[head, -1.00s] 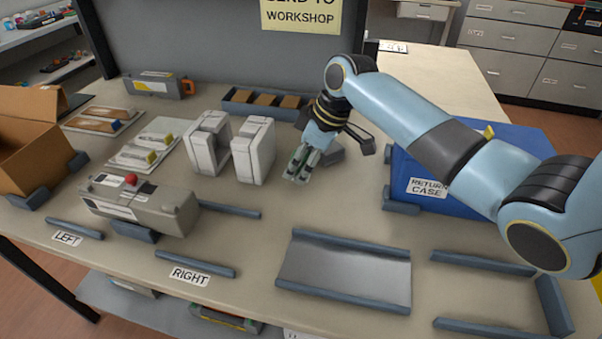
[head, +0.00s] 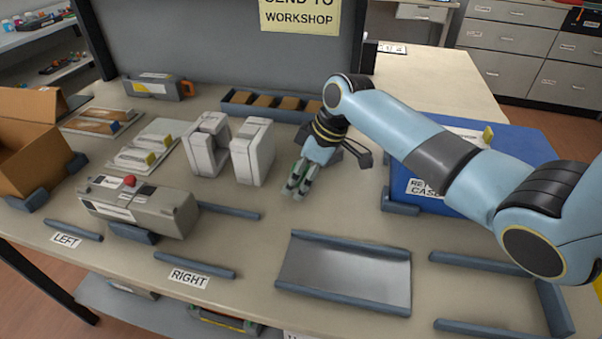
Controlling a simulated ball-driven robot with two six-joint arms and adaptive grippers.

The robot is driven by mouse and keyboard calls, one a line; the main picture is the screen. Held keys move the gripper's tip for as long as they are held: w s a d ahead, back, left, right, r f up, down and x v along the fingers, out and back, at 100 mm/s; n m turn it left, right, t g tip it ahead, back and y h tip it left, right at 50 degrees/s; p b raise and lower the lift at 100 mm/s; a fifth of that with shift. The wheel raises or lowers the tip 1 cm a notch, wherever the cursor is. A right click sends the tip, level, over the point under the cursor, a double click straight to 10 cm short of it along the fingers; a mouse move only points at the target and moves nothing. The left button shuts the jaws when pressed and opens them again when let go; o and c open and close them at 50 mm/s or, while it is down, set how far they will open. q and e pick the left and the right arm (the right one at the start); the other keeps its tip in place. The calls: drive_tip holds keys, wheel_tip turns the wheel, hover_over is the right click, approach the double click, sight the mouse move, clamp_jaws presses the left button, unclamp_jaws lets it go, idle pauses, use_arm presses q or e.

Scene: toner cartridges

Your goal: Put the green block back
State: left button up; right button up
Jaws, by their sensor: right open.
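My right gripper (head: 297,180) hangs over the middle of the table, pointing down, just right of two white upright cartridge-like parts (head: 253,152). Its fingers have greenish-grey tips and are open. I cannot make out a separate green block; any small green piece at or behind the fingertips cannot be told from the fingers. A dark tray (head: 228,108) with several brown compartments stands behind the gripper. My left gripper is not in view.
A grey machine with a red knob (head: 140,205) stands front left. A grey sloped plate (head: 345,272) lies in front, and a blue return case (head: 405,170) stands right, partly behind my arm. A cardboard box (head: 30,150) is at far left. Table between gripper and plate is clear.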

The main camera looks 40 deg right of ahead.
drive_tip(key=v, duration=1.2)
drive_tip(key=shift+p, duration=0.35)
drive_tip(key=shift+r, duration=0.1)
